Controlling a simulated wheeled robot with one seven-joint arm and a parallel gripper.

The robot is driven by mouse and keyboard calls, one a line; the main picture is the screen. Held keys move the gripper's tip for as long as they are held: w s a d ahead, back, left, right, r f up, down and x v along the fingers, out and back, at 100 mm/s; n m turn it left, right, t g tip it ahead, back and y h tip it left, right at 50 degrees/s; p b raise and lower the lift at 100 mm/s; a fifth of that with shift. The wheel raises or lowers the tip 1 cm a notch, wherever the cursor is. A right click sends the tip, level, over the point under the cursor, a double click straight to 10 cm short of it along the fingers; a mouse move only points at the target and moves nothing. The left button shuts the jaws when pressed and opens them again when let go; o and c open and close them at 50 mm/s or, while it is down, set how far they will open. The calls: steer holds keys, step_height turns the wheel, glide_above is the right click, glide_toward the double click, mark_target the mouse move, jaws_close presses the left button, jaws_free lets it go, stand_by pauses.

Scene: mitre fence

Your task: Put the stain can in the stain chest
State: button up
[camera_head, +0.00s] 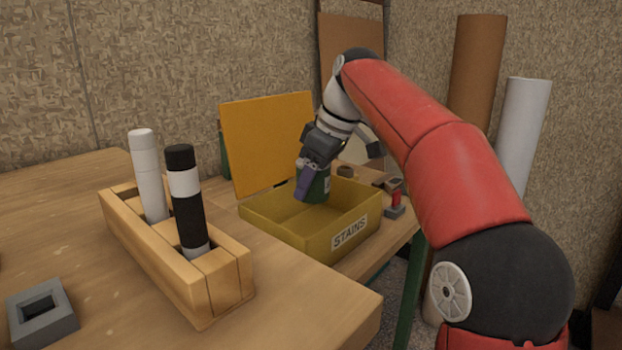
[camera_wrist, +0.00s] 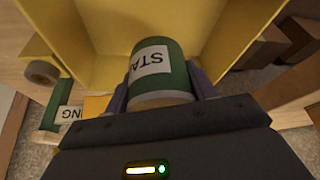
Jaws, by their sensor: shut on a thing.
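The stain can (camera_head: 319,187) is green with a white label. It also shows in the wrist view (camera_wrist: 172,80), where the label reads "STA". My gripper (camera_head: 312,180) is shut on the can, with purple fingers on its two sides. The stain chest (camera_head: 300,240) is a yellow box labelled "STAINS" with its yellow-orange lid standing open at the back. Its wall also shows in the wrist view (camera_wrist: 110,22). The can is over the chest's opening; I cannot tell whether it touches the floor of the chest. My gripper hides part of the can.
A wooden holder (camera_head: 225,282) with a white tube (camera_head: 147,175) and a black-and-white tube (camera_head: 186,198) stands left of the chest. A grey block (camera_head: 62,330) lies at front left. A red-and-grey object (camera_head: 395,198) sits right of the chest. Bare bench lies at front.

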step_height(320, 180, down, 8)
steer(key=b, duration=0.5)
steer(key=shift+r+b, duration=0.15)
steer(key=shift+b, duration=0.15)
steer(key=shift+f+b, duration=0.3)
steer(key=shift+f, duration=0.1)
steer(key=o, duration=1.2)
steer(key=shift+r+p, duration=1.6)
steer(key=shift+p, duration=0.25)
step_height(320, 180, up, 5)
steer(key=p, duration=0.5)
steer(key=shift+f, duration=0.25)
